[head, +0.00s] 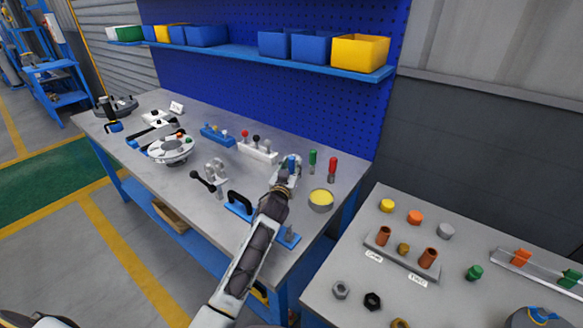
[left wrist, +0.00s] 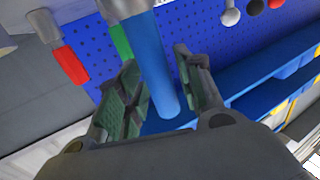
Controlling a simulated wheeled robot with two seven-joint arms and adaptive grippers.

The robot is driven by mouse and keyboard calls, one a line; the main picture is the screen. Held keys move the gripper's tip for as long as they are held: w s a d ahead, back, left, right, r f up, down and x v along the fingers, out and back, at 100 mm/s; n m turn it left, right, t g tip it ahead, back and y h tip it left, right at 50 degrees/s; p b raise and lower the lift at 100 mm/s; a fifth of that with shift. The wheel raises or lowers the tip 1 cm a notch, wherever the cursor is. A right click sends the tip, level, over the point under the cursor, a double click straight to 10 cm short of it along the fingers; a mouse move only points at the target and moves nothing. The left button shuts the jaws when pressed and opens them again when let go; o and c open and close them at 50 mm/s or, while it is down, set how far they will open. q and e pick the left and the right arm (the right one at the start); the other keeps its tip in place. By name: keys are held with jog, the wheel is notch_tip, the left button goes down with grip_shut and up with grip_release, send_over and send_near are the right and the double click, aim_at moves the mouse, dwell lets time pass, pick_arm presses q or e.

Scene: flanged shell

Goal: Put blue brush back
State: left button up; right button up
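The blue brush (head: 291,163) stands handle up near the back right of the workbench, beside a green-handled brush (head: 312,157) and a red-handled brush (head: 332,165). My left gripper (head: 287,173) is at the blue brush and partly hides it. In the left wrist view the blue handle (left wrist: 153,65) runs between the fingers of the left gripper (left wrist: 160,92), with gaps visible on both sides. The fingers look open. The red handle (left wrist: 70,65) and part of the green handle (left wrist: 121,42) show beyond. My right gripper is not in view.
A grey container with a yellow top (head: 321,199) stands close right of my left gripper. A blue block with a black handle (head: 240,203) and a blue plate with a post (head: 287,237) lie near the front edge. A white lever block (head: 257,151) stands behind left.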

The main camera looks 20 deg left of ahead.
pick_arm(q)
jog(key=shift+r, duration=0.2)
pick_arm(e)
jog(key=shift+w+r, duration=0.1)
pick_arm(q)
jog(key=shift+s+f, duration=0.1)
jog(key=shift+s, duration=0.3)
jog(key=shift+s+d, duration=0.1)
jog(key=shift+s, duration=2.1)
send_near(291, 168)
jog(key=shift+s, duration=0.45)
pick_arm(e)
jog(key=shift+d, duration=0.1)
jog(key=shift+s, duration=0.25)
